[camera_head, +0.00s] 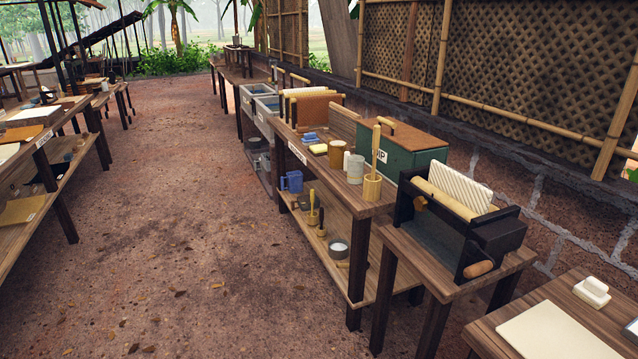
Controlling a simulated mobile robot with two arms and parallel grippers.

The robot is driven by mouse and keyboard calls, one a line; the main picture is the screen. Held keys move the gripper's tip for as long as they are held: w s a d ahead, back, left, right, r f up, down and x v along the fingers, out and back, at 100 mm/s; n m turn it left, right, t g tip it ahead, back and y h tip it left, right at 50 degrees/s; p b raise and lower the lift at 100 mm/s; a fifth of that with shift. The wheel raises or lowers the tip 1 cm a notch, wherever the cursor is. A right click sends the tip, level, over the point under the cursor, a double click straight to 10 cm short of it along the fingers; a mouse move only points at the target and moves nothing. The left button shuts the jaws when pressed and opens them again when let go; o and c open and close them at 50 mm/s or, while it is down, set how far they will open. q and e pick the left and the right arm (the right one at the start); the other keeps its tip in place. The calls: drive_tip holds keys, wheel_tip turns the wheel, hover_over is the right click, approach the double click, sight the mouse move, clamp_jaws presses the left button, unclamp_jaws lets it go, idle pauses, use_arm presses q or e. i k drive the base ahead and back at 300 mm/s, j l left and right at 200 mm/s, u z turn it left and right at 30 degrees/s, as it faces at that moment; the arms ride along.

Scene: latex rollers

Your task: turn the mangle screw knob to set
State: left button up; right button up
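The mangle (490,240), a dark-framed roller press, stands on a small wooden table at the right. It has a pale yellow roller (442,198) and a white ribbed sheet or board (460,187) standing at its back. A rounded wooden handle (478,269) sticks out low on its near end. A small tan knob-like part (420,203) shows at its left end; I cannot tell whether this is the screw knob. No other screw knob can be made out clearly. Neither of my grippers is in view.
A long two-level bench (350,205) left of the mangle carries a green box (400,152), jars and a wooden pestle (375,150). A table with a cream board (550,335) is at the lower right. The dirt floor (190,240) is clear.

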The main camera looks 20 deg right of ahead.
sight(420, 203)
drive_tip(key=i+j, duration=0.15)
drive_tip(key=i, duration=0.55)
drive_tip(key=i+j+u, duration=0.1)
drive_tip(key=i, duration=0.55)
drive_tip(key=i+j+z, duration=0.1)
drive_tip(key=i+z, duration=0.2)
drive_tip(key=z, duration=0.15)
drive_tip(key=i+j+z, duration=0.15)
drive_tip(key=z, duration=0.25)
drive_tip(key=i+j+z, duration=0.3)
drive_tip(key=z, duration=0.15)
drive_tip(key=i+j+z, duration=0.2)
drive_tip(key=z, duration=0.2)
drive_tip(key=j, duration=0.1)
